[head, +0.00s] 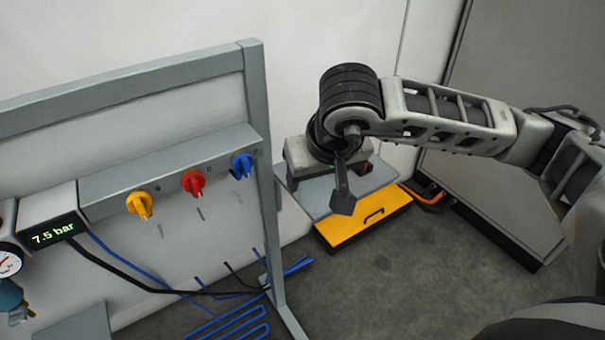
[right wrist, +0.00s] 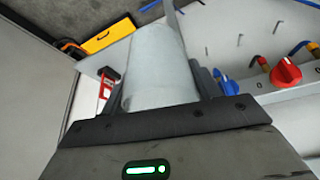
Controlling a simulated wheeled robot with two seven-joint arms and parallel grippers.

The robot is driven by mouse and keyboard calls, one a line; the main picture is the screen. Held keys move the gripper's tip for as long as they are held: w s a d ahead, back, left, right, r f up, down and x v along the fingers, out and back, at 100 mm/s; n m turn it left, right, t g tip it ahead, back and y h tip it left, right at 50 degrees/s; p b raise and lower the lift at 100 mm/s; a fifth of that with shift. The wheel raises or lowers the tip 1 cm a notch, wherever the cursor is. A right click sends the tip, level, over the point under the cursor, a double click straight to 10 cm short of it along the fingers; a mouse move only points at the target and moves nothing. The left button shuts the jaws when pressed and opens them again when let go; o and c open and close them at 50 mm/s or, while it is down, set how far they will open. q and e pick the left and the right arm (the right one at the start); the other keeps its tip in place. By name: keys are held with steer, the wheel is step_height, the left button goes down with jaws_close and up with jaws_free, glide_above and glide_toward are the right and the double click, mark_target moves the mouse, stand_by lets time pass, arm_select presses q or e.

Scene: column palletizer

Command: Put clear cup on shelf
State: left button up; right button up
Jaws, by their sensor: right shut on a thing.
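My right gripper (right wrist: 160,92) is shut on a pale, whitish, see-through cup (right wrist: 158,55), which stands between its two dark fingers in the right wrist view. In the head view my right arm reaches in from the right, and the gripper is over or in front of a grey flat top (head: 378,186) above a yellow drawer (head: 366,224). I cannot make out the cup in the head view; the wrist and gripper hide it. I cannot tell whether the cup touches any surface, or which surface is the shelf. My left gripper is not in view.
A grey frame (head: 252,100) stands left of the gripper, with yellow (head: 139,205), red (head: 193,183) and blue (head: 241,165) knobs and a pressure display (head: 54,233). Blue hoses (head: 232,322) lie low beside it. A grey panel (head: 500,205) stands at right. The floor between is clear.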

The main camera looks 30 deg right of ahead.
steer(key=w+d+f, duration=0.2)
steer(key=w+d, duration=0.1)
steer(key=w, duration=0.1)
steer(key=w+d+f+m, duration=0.1)
steer(key=w+d+f, duration=0.1)
steer(key=w+d, duration=0.1)
steer(key=w+d+f+m, duration=0.1)
steer(key=w+d+f, duration=0.2)
steer(key=w+d, duration=0.1)
steer(key=shift+w+d+f+h+b, duration=0.1)
steer(key=shift+w+d+h+b, duration=0.25)
steer(key=shift+d, duration=0.35)
steer(key=shift+w+d+f, duration=0.2)
steer(key=shift+f, duration=0.2)
step_height(320, 180, down, 3)
steer(key=shift+w+f, duration=0.1)
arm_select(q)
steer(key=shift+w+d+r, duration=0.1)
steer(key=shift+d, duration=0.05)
arm_select(e)
steer(key=shift+d+f, duration=0.1)
steer(key=shift+f, duration=0.1)
steer(key=o, duration=1)
steer(key=shift+c, duration=0.2)
